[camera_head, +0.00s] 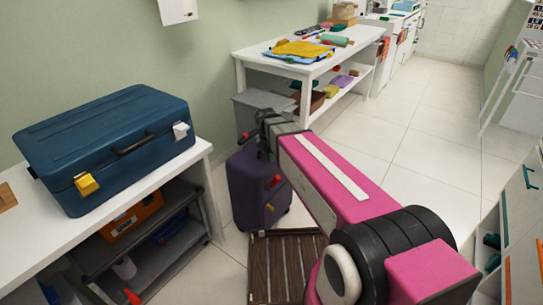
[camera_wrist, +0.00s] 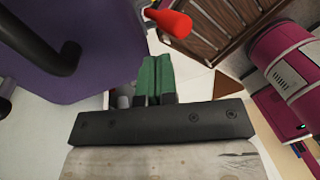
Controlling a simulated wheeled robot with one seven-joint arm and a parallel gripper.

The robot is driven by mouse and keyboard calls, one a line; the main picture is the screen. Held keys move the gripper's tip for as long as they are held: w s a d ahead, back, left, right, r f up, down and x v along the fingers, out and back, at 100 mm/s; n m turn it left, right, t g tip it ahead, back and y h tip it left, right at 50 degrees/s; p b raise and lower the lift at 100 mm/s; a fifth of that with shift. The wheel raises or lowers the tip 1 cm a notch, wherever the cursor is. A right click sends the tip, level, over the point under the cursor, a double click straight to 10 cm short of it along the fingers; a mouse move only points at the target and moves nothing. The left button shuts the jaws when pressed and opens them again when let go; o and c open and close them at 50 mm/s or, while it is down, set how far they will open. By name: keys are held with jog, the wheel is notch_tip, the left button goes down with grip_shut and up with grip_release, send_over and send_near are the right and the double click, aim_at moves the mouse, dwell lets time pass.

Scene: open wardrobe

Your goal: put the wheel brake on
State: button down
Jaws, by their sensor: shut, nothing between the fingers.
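A purple suitcase (camera_head: 252,198) stands on the floor beside the white table. A small red lever (camera_head: 275,181) sticks out from its front. In the wrist view the purple suitcase (camera_wrist: 95,55) fills the upper left, with a dark handle (camera_wrist: 50,50). The red lever (camera_wrist: 170,21) shows there at the top, just beyond my green fingertips (camera_wrist: 155,62) and apart from them. My gripper is shut and empty. In the head view my dark gripper (camera_head: 264,132) is at the suitcase's upper edge; its fingertips are hard to make out. I cannot tell whether the lever is the brake.
A blue case (camera_head: 105,140) lies on the white table (camera_head: 200,155) at left. A slatted brown rack (camera_head: 285,262) lies on the floor below my arm. A grey bin (camera_head: 262,102) and a second white table (camera_head: 285,66) stand behind. The tiled floor (camera_head: 430,125) at right is clear.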

aim_at(275, 183)
jog(key=shift+x, duration=3.5)
jog(key=shift+d, duration=0.1)
